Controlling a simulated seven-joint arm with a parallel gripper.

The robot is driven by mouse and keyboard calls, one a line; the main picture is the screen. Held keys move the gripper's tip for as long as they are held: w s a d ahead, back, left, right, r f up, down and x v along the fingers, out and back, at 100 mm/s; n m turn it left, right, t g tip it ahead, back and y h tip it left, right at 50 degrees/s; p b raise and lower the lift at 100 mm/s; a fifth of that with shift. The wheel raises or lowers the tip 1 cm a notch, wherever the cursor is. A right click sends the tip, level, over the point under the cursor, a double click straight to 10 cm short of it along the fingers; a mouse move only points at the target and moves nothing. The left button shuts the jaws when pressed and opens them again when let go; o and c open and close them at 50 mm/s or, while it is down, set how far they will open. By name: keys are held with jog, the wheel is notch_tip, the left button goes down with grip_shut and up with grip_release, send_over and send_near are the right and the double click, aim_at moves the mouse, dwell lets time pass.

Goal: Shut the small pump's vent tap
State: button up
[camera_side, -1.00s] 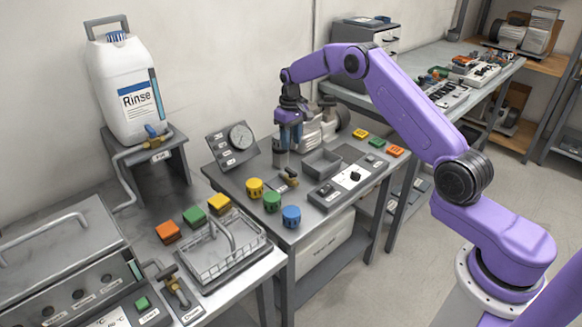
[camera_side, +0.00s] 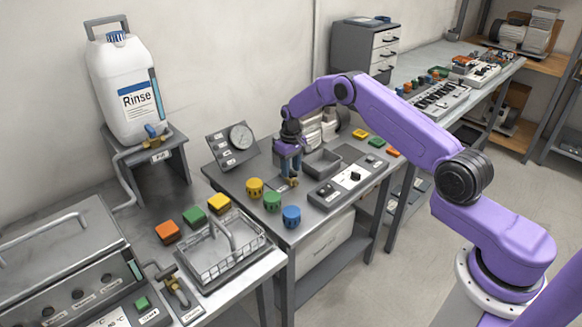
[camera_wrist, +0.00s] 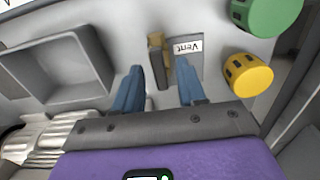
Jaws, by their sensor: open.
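The vent tap (camera_side: 293,182) is a small brass fitting on the middle bench, mostly hidden by my gripper in the side view. In the wrist view the tap (camera_wrist: 156,58) shows a dark lever bar beside brass, next to a plate marked "Vent" (camera_wrist: 188,47). My gripper (camera_side: 290,174) points down at the tap, its fingers low over it. In the wrist view its two blue fingers (camera_wrist: 160,88) are apart, with the tap in line with the gap between them. I cannot tell if they touch it. The small pump (camera_side: 325,122) is the ribbed, pale metal body behind my gripper.
Yellow (camera_side: 254,188), green (camera_side: 272,201) and blue (camera_side: 291,216) round knobs stand left and in front of the tap. A grey open tray (camera_side: 322,162) and a switch panel (camera_side: 345,182) lie to its right. A gauge panel (camera_side: 232,146) stands behind left.

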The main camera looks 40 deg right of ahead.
grip_shut()
jog(key=m, duration=0.4)
jog(key=shift+m, duration=0.4)
jog(key=m, duration=0.4)
jog(key=shift+m, duration=0.3)
jog(key=m, duration=0.4)
jog(key=shift+m, duration=2.2)
jog(key=shift+a, duration=0.1)
